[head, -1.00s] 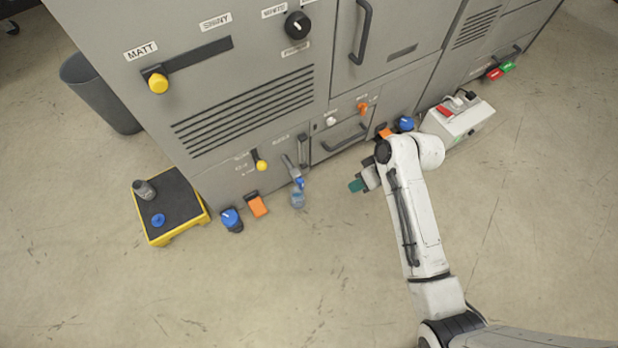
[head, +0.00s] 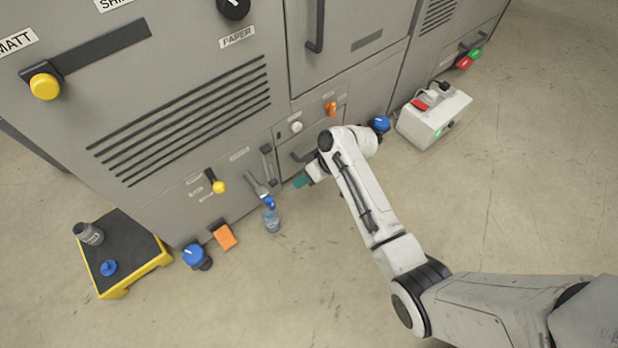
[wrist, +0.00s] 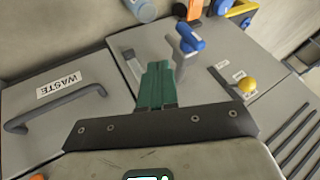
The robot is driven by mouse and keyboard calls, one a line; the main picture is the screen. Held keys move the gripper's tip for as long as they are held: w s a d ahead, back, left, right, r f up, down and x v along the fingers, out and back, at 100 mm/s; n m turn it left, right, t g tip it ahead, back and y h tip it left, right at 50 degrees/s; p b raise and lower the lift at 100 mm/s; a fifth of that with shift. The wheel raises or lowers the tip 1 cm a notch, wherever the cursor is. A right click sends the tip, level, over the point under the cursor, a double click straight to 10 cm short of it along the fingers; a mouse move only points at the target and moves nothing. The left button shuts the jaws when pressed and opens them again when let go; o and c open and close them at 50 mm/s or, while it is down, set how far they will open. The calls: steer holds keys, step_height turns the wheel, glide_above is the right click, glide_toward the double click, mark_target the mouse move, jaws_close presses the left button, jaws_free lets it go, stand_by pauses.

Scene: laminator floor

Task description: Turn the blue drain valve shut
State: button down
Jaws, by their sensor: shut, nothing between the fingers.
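The blue drain valve (head: 268,203) is a small blue handle on a grey spout low on the machine's front. It also shows in the wrist view (wrist: 189,38), above and right of my fingertips. A clear bottle with bluish contents (head: 272,222) stands on the floor below the spout and partly shows at the wrist view's top edge (wrist: 146,12). My gripper (head: 301,180), with teal fingers, is to the right of the valve and apart from it. In the wrist view the fingers (wrist: 157,84) are together and empty.
A black-topped yellow step (head: 137,262) with a grey cup and blue cap stands at left. Blue (head: 196,256) and orange (head: 224,236) floor-level pieces sit by the machine. A yellow-knobbed lever (head: 217,186) is left of the valve. A WASTE drawer handle (wrist: 58,108) is near my gripper.

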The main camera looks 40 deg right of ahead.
mark_target(270, 202)
steer(key=w+a+f+b, duration=0.1)
steer(key=a+f+b, duration=0.1)
steer(key=a, duration=0.3)
steer(key=shift+w+a+f+b, duration=0.2)
steer(key=shift+a+f+b, duration=0.2)
steer(key=shift+f, duration=0.1)
steer(key=shift+a+r, duration=0.1)
steer(key=shift+r+h+p, duration=0.1)
steer(key=shift+h+p, duration=0.3)
steer(key=shift+p, duration=0.25)
